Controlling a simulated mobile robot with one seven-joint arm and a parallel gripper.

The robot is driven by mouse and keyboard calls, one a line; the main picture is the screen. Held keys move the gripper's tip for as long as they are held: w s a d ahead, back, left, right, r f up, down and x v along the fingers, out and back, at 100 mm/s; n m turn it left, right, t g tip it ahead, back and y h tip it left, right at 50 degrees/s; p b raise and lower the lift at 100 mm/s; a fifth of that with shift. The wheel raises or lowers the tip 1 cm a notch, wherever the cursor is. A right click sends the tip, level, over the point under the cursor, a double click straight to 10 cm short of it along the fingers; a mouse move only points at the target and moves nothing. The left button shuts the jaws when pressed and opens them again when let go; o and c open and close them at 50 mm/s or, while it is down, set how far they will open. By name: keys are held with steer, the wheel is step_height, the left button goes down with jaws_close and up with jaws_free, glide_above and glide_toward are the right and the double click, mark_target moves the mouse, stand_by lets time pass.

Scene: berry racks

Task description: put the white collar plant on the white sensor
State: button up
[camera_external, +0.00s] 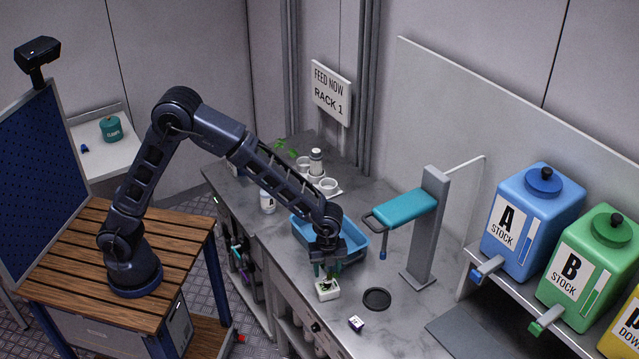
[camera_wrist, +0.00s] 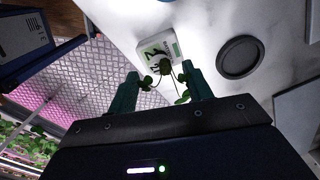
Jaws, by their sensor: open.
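A small white block with a green mark, which looks like the white sensor (camera_external: 328,293), sits on the grey bench; it also shows in the wrist view (camera_wrist: 147,53). A small leafy green plant (camera_wrist: 166,68) shows between my fingertips and over the block's near edge. I cannot make out its white collar, or whether it rests on the block. My gripper (camera_external: 327,269) points down just above the block. In the wrist view my gripper (camera_wrist: 160,74) is open, with its two teal fingers apart on either side of the plant.
A blue tub (camera_external: 298,229) stands close behind my gripper. A black round dish (camera_external: 377,299) and a small dark-and-white box (camera_external: 356,323) lie near the block. A grey post with a teal arm (camera_external: 405,208) rises at right. White cups (camera_external: 328,186) stand farther back.

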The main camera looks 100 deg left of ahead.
mark_target(326, 279)
step_height(326, 279, up, 8)
steer(key=shift+f, duration=0.2)
steer(key=s+d+r+n+t, duration=0.1)
steer(key=s+d+r+n, duration=0.2)
steer(key=s+r, duration=0.6)
steer(key=s+d+r+n+t, duration=0.15)
steer(key=s+r+n, duration=0.25)
steer(key=s+r, duration=0.6)
steer(key=s+d+f+n+t, duration=0.1)
steer(key=s+n, duration=0.2)
steer(key=s, duration=0.9)
steer(key=s+d+f+n+t, duration=0.1)
steer(key=s+d+n, duration=0.1)
steer(key=s, duration=1)
steer(key=shift+s+f+n, duration=0.15)
steer(key=shift+f+n, duration=0.15)
steer(key=shift+n, duration=0.5)
